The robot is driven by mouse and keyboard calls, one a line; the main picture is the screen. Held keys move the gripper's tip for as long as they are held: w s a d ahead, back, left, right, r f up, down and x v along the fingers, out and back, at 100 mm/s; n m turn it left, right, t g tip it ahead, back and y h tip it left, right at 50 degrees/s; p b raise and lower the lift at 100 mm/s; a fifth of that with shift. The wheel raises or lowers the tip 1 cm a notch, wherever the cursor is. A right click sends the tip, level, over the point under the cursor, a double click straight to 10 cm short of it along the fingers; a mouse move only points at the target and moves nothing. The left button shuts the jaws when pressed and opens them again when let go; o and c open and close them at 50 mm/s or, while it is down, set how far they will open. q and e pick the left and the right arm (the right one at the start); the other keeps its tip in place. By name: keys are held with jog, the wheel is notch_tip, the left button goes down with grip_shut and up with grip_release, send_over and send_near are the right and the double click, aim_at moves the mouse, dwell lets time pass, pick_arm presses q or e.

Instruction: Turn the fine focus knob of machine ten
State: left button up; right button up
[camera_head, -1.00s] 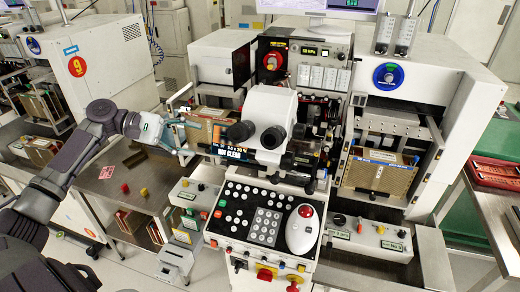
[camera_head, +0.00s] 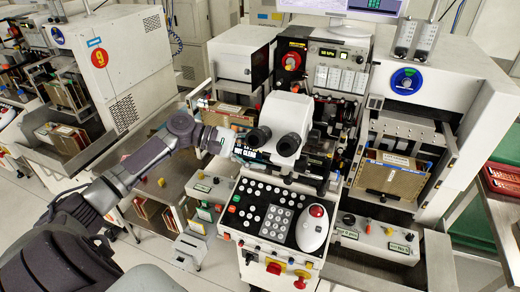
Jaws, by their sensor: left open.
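The machine in the middle carries a white microscope head (camera_head: 285,115) with two black eyepieces (camera_head: 272,140). No number ten is readable on this machine. My left gripper (camera_head: 246,152) is at the left side of the microscope head, close to the eyepieces, and is open. It is small and partly lost against the dark parts behind it, so I cannot tell whether it touches anything. I cannot make out a fine focus knob; the area beside the gripper is partly hidden by the gripper and wrist. My right gripper is not in view.
Below the microscope is a control panel (camera_head: 240,226) with buttons and a white mouse-like controller (camera_head: 312,229). A grey box (camera_head: 238,60) and a brown magazine (camera_head: 232,112) stand left. Another magazine (camera_head: 391,175) sits right. Machine nine (camera_head: 109,75) is far left.

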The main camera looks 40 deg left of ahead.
pick_arm(q)
grip_shut()
jog(key=m+b, duration=0.1)
jog(key=b, duration=0.1)
jog(key=f+m+t+b, duration=0.1)
jog(key=m+b, duration=0.1)
jog(key=shift+s+t+h, duration=0.1)
jog(key=shift+t+h, duration=0.2)
jog(key=shift+r+m+b, duration=0.3)
jog(key=shift+m+b, duration=0.15)
jog(key=shift+m, duration=0.05)
grip_release()
